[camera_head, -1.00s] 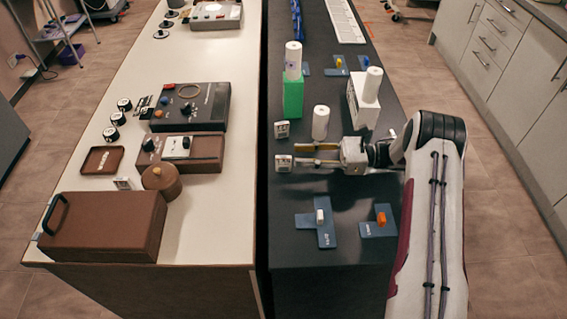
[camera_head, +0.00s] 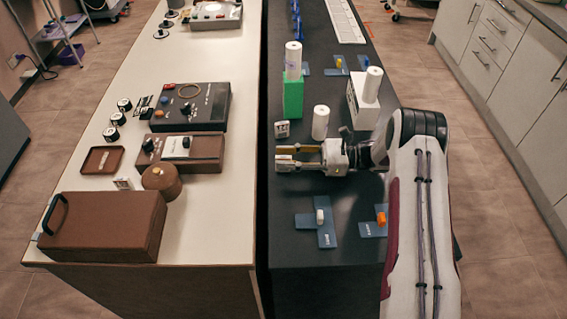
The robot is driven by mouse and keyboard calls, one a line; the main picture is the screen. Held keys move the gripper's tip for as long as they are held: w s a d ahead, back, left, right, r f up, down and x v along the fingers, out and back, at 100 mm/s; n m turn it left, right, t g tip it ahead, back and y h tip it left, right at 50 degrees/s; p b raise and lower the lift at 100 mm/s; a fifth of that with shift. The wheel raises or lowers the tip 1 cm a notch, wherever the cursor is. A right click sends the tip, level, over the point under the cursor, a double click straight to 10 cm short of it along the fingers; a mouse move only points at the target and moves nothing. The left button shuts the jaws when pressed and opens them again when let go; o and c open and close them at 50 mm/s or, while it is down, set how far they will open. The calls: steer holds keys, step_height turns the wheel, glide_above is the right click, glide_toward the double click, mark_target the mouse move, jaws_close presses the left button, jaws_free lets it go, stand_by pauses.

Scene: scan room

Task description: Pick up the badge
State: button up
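A small white card with dark marks, which looks like a badge (camera_head: 285,158), is on the dark bench near its left edge. My gripper (camera_head: 286,157) is low over the bench and points left, with its two fingers apart. The card is at the fingertips, partly hidden by them, and seems to lie between them. I cannot tell whether the fingers touch it.
A white cylinder (camera_head: 320,122) stands close behind my gripper. A green block (camera_head: 293,97) and a white block (camera_head: 361,103) bear white rolls farther back. Blue plates with a white piece (camera_head: 319,216) and an orange piece (camera_head: 381,218) lie in front.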

steer(key=shift+a, duration=0.4)
jaws_close()
steer(key=shift+r, duration=0.1)
stand_by(0.3)
step_height(320, 180, up, 28)
stand_by(0.9)
steer(key=shift+w, duration=0.15)
stand_by(0.4)
